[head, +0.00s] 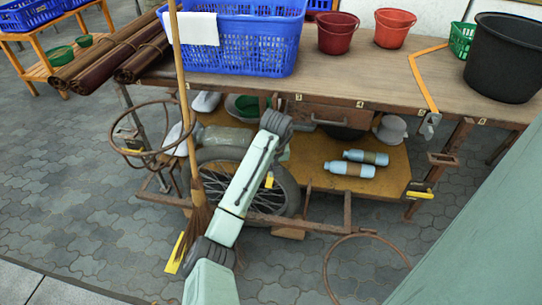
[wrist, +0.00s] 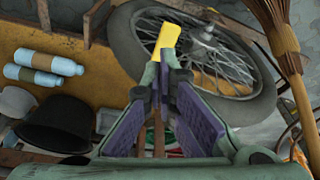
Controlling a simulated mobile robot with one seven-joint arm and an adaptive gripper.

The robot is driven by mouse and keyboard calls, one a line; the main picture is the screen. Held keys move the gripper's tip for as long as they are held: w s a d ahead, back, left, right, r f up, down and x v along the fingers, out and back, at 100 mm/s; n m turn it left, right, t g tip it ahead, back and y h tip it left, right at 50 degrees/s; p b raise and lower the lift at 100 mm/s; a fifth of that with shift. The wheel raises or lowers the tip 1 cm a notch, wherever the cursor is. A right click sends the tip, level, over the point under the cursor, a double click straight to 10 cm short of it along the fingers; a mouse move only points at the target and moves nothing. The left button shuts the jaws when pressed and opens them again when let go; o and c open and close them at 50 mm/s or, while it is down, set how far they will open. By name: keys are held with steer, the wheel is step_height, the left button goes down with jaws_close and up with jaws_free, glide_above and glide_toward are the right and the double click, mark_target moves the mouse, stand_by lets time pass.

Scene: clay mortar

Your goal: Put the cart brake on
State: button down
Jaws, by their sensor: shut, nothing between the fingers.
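The cart (head: 330,108) is a wooden-topped cart with a rusty metal frame and a spoked wheel (head: 275,195) below. The wheel also shows in the wrist view (wrist: 125,40). A yellow-ended lever (wrist: 168,38) stands in front of the wheel, just beyond my fingertips; it looks like the brake lever. A small yellow piece beside the wheel in the head view (head: 269,180) appears to be the same one. My gripper (wrist: 163,82) is shut and empty, its tips very close to the lever's yellow end. Whether they touch is unclear. My arm hides the gripper in the head view.
A broom (head: 198,205) leans at the cart's left, near my arm. Two bottles (head: 352,164) lie on the lower shelf. A blue crate (head: 245,40), red buckets (head: 337,33) and a black bucket (head: 503,58) stand on top. A rusty ring (head: 362,240) projects at the front right.

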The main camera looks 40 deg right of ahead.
steer(key=v, duration=1.2)
stand_by(0.4)
